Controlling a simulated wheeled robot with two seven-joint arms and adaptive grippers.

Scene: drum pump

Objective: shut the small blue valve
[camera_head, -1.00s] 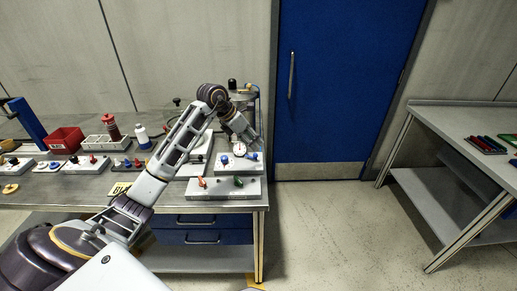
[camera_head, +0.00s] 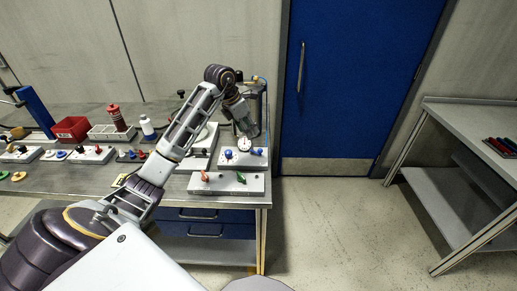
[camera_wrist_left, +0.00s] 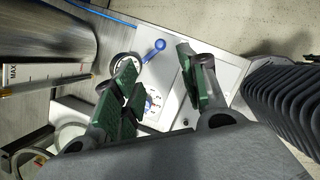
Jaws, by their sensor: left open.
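A light grey valve board (camera_head: 243,164) stands at the right end of the bench. It carries a round white gauge (camera_head: 244,143) between two blue handles, one on the left (camera_head: 228,154) and one on the right (camera_head: 258,151); I cannot tell which is the small valve. My left gripper (camera_head: 244,126) is above the board, pointing down at the gauge. In the left wrist view the open fingers (camera_wrist_left: 156,62) have green pads and nothing between them. A blue lever (camera_wrist_left: 155,48) shows beyond the fingertips, and the gauge partly shows behind the left finger. My right gripper is not in view.
A metal cylinder (camera_wrist_left: 45,35) stands close beside the gripper. Red bin (camera_head: 71,128), bottles and more valve boards fill the bench's left. The floor (camera_head: 340,220) to the right is clear.

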